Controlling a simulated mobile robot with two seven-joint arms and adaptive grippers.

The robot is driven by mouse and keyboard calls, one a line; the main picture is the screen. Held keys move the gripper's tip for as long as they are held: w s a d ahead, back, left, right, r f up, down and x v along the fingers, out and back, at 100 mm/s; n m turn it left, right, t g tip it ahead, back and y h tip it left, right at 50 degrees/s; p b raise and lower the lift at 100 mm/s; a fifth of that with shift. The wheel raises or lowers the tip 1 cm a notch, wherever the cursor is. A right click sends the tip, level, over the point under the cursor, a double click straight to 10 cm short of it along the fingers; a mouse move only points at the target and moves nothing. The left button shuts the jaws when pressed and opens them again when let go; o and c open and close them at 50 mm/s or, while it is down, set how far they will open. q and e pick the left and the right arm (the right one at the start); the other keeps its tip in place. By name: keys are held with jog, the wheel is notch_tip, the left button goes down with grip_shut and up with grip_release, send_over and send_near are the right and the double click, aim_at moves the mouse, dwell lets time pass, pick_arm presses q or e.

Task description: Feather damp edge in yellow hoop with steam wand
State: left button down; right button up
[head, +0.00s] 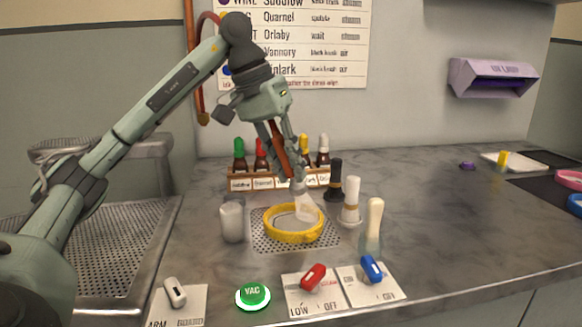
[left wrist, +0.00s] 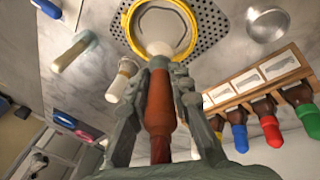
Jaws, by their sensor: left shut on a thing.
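My left gripper (head: 288,160) is shut on the steam wand, whose reddish-brown handle (left wrist: 160,105) runs between the fingers in the left wrist view. The wand's pale, flared head (head: 306,208) points down over the yellow hoop (head: 292,237). The hoop lies on a perforated metal plate (head: 262,243), and also shows at the top of the left wrist view (left wrist: 127,32). Whether the head touches the cloth is unclear. My right gripper is not in view.
A rack (head: 240,183) of colour-capped bottles stands behind the plate. In front are a green VAC button (head: 253,295), a red switch (head: 313,277) and a blue switch (head: 372,269). The right counter is mostly clear.

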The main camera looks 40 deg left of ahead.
pick_arm(q)
jog(key=shift+a, duration=0.15)
jog(key=shift+s+a+b, duration=0.15)
jog(key=shift+a, duration=0.45)
jog(key=shift+s+a+b, duration=0.15)
jog(key=shift+a, duration=0.4)
jog(key=s+b, duration=0.1)
jog(key=s+a+b, duration=0.1)
jog(key=s, duration=0.1)
jog(key=s+b, duration=0.1)
jog(key=shift+s+a, duration=0.25)
jog(key=shift+a, duration=0.05)
jog(key=shift+s+d, duration=0.1)
jog(key=shift+s+d+b, duration=0.45)
jog(key=shift+s+d, duration=0.15)
jog(key=shift+s, duration=0.35)
